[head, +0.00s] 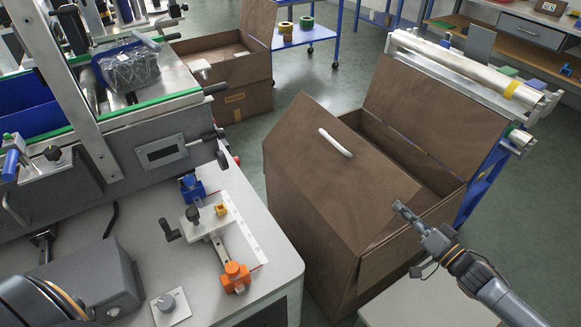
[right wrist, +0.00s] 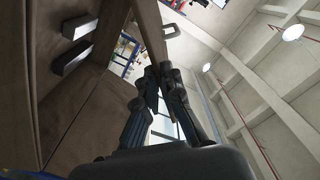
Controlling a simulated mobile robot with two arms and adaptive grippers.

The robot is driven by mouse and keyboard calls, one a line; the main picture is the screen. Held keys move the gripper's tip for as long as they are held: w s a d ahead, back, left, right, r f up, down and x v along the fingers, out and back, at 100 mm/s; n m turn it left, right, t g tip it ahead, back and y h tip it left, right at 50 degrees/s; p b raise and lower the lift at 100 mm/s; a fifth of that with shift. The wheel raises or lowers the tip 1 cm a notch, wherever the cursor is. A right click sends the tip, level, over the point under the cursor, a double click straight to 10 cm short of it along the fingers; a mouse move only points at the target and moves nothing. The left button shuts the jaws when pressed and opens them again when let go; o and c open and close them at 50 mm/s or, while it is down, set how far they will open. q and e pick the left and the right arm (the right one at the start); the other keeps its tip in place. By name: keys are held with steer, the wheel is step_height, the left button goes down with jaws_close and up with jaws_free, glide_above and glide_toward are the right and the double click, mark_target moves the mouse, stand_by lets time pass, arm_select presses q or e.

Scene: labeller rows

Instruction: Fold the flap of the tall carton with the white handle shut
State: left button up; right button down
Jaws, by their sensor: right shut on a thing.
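The tall brown carton (head: 310,225) stands right of the grey worktop. Its near flap (head: 350,185), with the white handle (head: 336,142) on it, is tilted up at an angle over the box, leaving a gap behind it. A far panel (head: 435,105) stands up and leans back. My right gripper (head: 400,208) is at the right edge of the flap. In the right wrist view its fingers (right wrist: 163,85) are closed at the end of a brown panel edge (right wrist: 148,30), which looks like this flap; the exact contact is partly hidden. My left gripper is out of view.
The grey worktop (head: 135,235) with clamps and an orange fitting (head: 235,276) lies left of the carton. Another open brown carton (head: 235,85) stands behind. A blue-framed rack with rolls (head: 470,70) is close on the right. Green floor (head: 330,75) is free between.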

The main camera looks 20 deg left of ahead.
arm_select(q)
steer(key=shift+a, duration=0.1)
arm_select(e)
steer(key=shift+f, duration=0.15)
arm_select(q)
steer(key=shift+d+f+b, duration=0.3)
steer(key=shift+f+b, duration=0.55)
steer(key=shift+b, duration=0.05)
arm_select(e)
steer(key=shift+w+d+f+m, duration=0.4)
steer(key=shift+w+f+m, duration=0.05)
steer(key=shift+f+m, duration=0.2)
steer(key=shift+w+d+f+m+b, duration=0.15)
steer(key=shift+w+f+m+b, duration=0.15)
steer(key=shift+f+b, duration=0.3)
steer(key=c, duration=1.4)
jaws_free()
steer(key=shift+r, duration=0.15)
steer(key=shift+c, duration=0.2)
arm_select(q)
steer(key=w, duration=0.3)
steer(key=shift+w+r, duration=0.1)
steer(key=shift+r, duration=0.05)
arm_select(e)
steer(key=shift+r, duration=0.1)
